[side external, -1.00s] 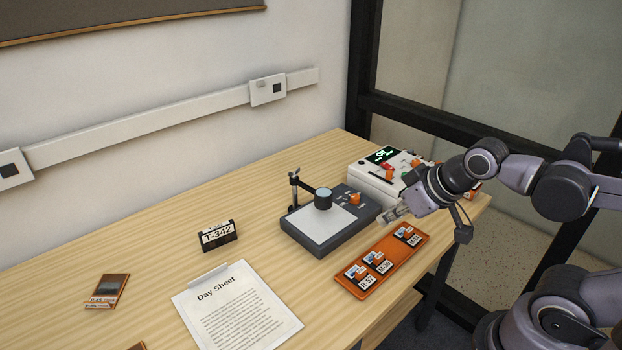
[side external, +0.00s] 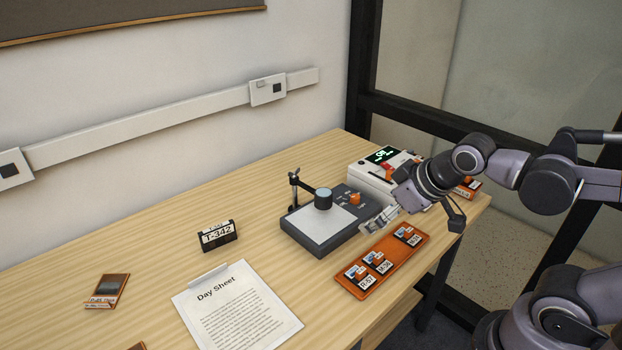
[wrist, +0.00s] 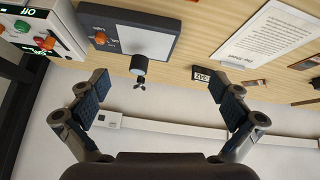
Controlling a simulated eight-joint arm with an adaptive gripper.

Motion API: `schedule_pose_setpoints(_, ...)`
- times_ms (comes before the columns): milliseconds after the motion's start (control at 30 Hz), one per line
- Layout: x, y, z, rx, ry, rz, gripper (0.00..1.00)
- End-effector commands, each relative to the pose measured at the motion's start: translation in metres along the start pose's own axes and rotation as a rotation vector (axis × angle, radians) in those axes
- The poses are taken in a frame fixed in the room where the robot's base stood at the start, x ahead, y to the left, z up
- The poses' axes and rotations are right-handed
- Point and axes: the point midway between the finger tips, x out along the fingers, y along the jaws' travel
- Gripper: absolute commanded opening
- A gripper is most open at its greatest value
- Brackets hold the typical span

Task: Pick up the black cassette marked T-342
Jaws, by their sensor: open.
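The black cassette marked T-342 (side external: 217,236) stands on the wooden table, left of the grey device and behind the Day Sheet. Its white label faces the side camera. In the wrist view the cassette (wrist: 207,78) shows small, near the right finger's tip, but farther off. My gripper (side external: 372,229) is open and empty, above the right part of the grey device, well to the right of the cassette. In the wrist view my gripper's two fingers (wrist: 160,88) are spread wide with nothing between them touching the pads.
The grey device (side external: 325,222) with a post and dark cylinder stands between my gripper and the cassette. An orange tray (side external: 387,266) with several labelled pieces lies in front. A white machine (side external: 366,180) is behind. The Day Sheet (side external: 236,308) lies flat near the cassette.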

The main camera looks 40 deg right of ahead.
Motion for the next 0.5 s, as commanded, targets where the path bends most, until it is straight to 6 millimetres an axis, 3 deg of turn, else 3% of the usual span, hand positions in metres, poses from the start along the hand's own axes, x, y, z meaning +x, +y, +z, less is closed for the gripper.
schedule_pose_setpoints(233,0.032,-0.004,-0.055,-0.513,0.016,0.083,1.00)
schedule_pose_setpoints(500,0.080,-0.026,-0.108,-1.093,0.020,0.196,1.00)
